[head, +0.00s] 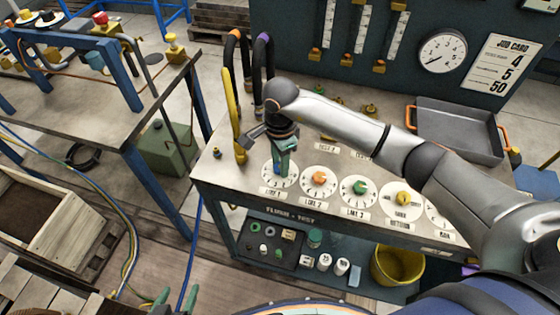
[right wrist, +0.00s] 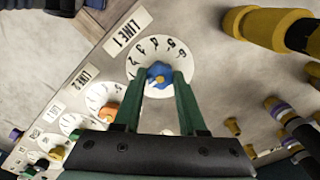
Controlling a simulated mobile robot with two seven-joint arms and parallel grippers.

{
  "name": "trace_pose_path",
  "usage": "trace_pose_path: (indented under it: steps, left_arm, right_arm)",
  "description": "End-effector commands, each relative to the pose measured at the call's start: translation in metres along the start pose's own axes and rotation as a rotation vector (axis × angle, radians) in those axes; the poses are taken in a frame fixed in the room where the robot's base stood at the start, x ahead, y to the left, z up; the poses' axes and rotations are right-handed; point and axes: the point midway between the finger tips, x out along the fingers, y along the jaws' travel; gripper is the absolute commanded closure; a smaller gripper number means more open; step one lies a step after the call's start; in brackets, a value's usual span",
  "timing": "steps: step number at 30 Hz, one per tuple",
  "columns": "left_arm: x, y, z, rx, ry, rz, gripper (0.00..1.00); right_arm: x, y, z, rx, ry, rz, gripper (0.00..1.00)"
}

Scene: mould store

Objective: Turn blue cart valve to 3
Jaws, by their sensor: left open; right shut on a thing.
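The blue valve (right wrist: 159,73) sits in the middle of a white numbered dial (right wrist: 176,52) marked LINE 1, at the left end of the cart top. In the head view the fingers mostly hide it. My right gripper (head: 283,160) points down over this dial, its green fingers shut on the blue valve from both sides, as the right wrist view also shows. Which number the valve points at I cannot tell. My left gripper (head: 172,299) shows only as green fingertips at the bottom edge of the head view, apart and empty.
An orange valve (head: 319,178), a green valve (head: 360,187) and a yellow valve (head: 403,198) stand in line to the right. Yellow and black hose ends (head: 236,115) rise close behind the right gripper. A grey tray (head: 460,125) lies at the cart's back right.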

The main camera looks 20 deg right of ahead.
Motion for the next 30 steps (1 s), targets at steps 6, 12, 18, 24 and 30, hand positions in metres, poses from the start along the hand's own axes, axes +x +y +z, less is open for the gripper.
trace_pose_path:
  steps: [6,12,18,24,30]
  left_arm:
    - [0.002,0.000,0.002,0.000,0.000,0.000,0.26]
    - [0.005,0.000,0.006,0.000,0.000,0.000,0.26]
    - [0.010,-0.001,0.011,0.000,0.000,0.000,0.26]
    - [0.014,-0.001,0.015,0.000,0.000,0.000,0.26]
    - [0.018,-0.001,0.019,0.000,0.000,0.000,0.26]
  right_arm:
    - [0.000,0.000,-0.001,0.041,0.001,-0.001,1.00]
    - [0.001,0.000,-0.001,0.152,0.003,-0.001,1.00]
    - [0.002,0.000,-0.001,0.325,0.004,-0.001,1.00]
    - [0.002,0.000,-0.001,0.514,0.004,-0.001,1.00]
    - [0.002,0.000,-0.001,0.704,0.003,-0.001,1.00]
